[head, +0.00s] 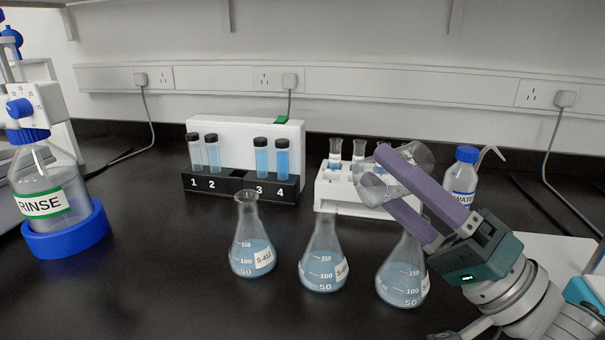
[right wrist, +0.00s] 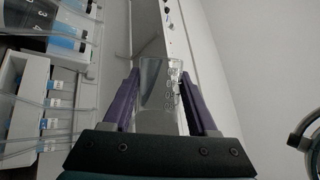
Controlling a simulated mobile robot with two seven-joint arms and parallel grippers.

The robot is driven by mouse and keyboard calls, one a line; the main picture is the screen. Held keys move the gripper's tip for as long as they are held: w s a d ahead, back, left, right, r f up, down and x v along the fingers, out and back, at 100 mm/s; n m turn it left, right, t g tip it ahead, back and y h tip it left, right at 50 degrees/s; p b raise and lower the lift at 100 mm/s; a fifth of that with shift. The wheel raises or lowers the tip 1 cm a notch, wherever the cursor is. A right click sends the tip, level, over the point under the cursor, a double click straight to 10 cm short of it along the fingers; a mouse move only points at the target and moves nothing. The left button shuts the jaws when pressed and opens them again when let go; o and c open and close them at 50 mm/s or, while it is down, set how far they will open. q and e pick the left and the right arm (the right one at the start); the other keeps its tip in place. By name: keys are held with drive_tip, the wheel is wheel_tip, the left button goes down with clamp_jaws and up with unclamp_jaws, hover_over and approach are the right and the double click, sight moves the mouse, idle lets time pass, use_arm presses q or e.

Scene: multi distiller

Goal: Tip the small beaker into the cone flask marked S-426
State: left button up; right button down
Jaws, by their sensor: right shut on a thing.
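My right gripper (head: 386,177) has purple fingers shut on the small clear beaker (head: 372,188), held tilted in the air above the right-hand flask. The beaker also shows between the fingers in the right wrist view (right wrist: 155,85). Any liquid in it is hard to make out. Three cone flasks with pale blue liquid stand upright in a row: left (head: 252,245), middle (head: 323,262) and right (head: 402,277). The left label looks like S-412. The middle and right labels are turned away, so I cannot read which is S-426. My left gripper is out of view.
A white rack with numbered tubes (head: 245,140) stands behind the flasks. A smaller white rack (head: 340,192) and a water bottle (head: 462,180) stand behind the beaker. A RINSE bottle (head: 45,190) is at left. The dark bench (head: 150,270) is clear at front left.

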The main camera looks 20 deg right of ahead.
drive_tip(key=shift+r+m+t+h, duration=0.15)
drive_tip(key=shift+m+t+h, duration=0.2)
drive_tip(key=shift+m, duration=0.35)
drive_tip(key=shift+d+r+m+t+h, duration=0.15)
drive_tip(key=shift+m+t+h, duration=0.1)
drive_tip(key=shift+m+t, duration=0.15)
drive_tip(key=shift+r+m+t+h, duration=0.15)
drive_tip(key=shift+m+t+h, duration=0.15)
drive_tip(key=shift+m, duration=0.3)
